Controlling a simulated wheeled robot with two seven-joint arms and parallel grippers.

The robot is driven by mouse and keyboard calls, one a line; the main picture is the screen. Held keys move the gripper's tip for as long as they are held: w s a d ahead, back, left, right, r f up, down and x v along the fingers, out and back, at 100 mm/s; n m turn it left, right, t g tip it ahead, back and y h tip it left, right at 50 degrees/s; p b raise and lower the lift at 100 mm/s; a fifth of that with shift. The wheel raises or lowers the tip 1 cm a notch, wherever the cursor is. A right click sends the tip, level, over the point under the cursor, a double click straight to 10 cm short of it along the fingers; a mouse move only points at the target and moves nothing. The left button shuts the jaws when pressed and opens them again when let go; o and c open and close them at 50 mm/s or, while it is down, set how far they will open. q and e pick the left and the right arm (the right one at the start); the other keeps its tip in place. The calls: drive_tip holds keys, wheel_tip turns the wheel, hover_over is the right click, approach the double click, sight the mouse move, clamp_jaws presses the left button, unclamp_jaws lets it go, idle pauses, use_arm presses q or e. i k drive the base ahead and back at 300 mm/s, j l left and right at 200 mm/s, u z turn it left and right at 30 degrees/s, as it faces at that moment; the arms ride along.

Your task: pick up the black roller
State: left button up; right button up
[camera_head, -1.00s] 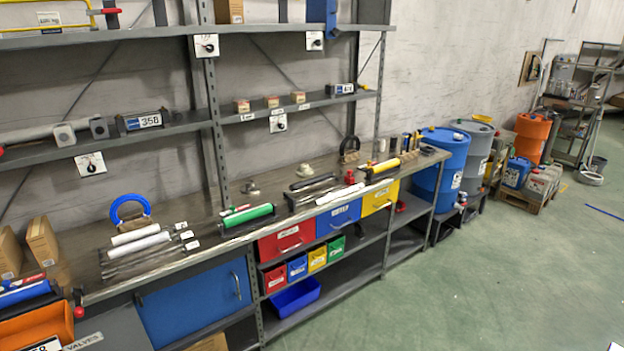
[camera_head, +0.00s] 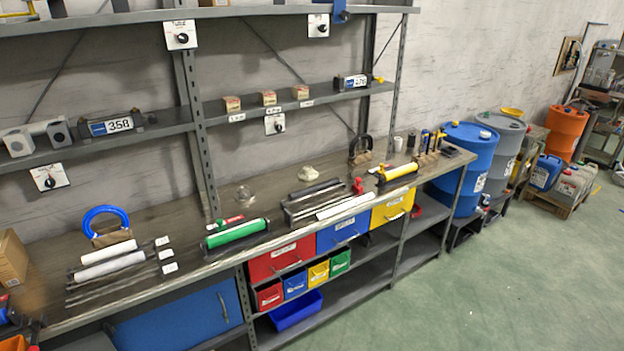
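A dark grey-to-black roller (camera_head: 315,188) lies on a low dark rack on the workbench, right of centre, above the blue drawer. A second dark bar (camera_head: 318,200) lies just in front of it, and I cannot tell for sure which is the black roller. A white roller (camera_head: 349,207) lies at the bench's front edge beside them. A green roller (camera_head: 236,231) lies to the left and a yellow roller (camera_head: 398,171) to the right. Neither of my grippers is in view.
The workbench (camera_head: 190,212) has red (camera_head: 281,259), blue (camera_head: 343,232) and yellow (camera_head: 392,208) drawers under its front edge. A shelf (camera_head: 225,117) runs above it. The green floor (camera_head: 480,290) in front is clear.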

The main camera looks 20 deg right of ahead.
sight(296, 195)
drive_tip(key=i+l, duration=0.15)
drive_tip(key=l, duration=0.25)
drive_tip(key=i+l+u, duration=0.1)
drive_tip(key=l, duration=0.3)
drive_tip(key=i+l, duration=0.15)
drive_tip(key=l, duration=0.25)
drive_tip(key=i+l+u, duration=0.1)
drive_tip(key=l, duration=0.3)
drive_tip(key=i+l+u, duration=0.1)
drive_tip(key=l, duration=0.3)
